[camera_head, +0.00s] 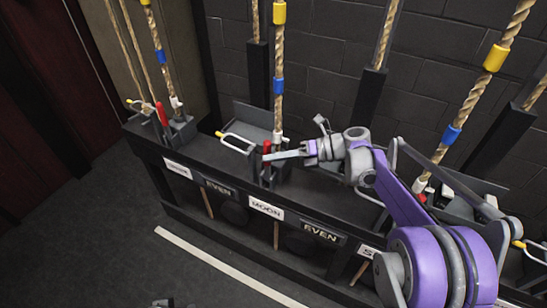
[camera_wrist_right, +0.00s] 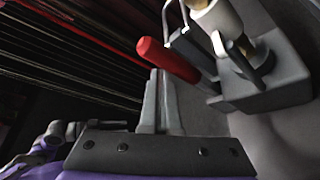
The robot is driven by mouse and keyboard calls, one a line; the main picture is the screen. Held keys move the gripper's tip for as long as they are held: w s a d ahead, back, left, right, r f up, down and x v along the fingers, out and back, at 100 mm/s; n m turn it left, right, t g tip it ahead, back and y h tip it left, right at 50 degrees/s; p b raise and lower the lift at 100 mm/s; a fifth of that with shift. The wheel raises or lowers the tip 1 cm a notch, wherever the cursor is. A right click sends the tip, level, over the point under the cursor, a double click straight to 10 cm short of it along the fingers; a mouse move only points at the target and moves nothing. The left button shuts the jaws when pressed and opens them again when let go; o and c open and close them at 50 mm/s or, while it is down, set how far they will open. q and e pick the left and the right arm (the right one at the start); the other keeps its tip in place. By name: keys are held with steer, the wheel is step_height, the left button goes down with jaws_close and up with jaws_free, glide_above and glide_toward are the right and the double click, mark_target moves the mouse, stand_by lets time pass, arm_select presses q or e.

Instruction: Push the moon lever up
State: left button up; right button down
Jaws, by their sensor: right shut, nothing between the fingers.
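The moon lever has a red handle (camera_head: 267,147) and sits in a grey bracket above the white MOON label (camera_head: 266,208). The handle stands close to upright beside its rope. My right gripper (camera_head: 270,157) is shut and empty, with its fingertips right at the handle. In the right wrist view the shut fingers (camera_wrist_right: 160,85) point at the red handle (camera_wrist_right: 168,60), which lies just past their tips. I cannot tell whether they touch. A small grey part at the bottom edge of the head view may be my left gripper (camera_head: 166,303); its fingers cannot be made out.
A similar red lever (camera_head: 162,114) stands to the left, and another set is partly behind my right arm. Ropes with yellow and blue bands (camera_head: 279,50) rise from the black rail. EVEN plates (camera_head: 320,233) sit along its front. The floor in front is clear.

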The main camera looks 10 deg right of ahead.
steer(key=shift+w+d+r, duration=0.2)
steer(key=p+v, duration=0.1)
steer(key=v, duration=0.9)
steer(key=shift+s+d, duration=0.2)
steer(key=shift+s, duration=0.05)
steer(key=shift+f, duration=0.15)
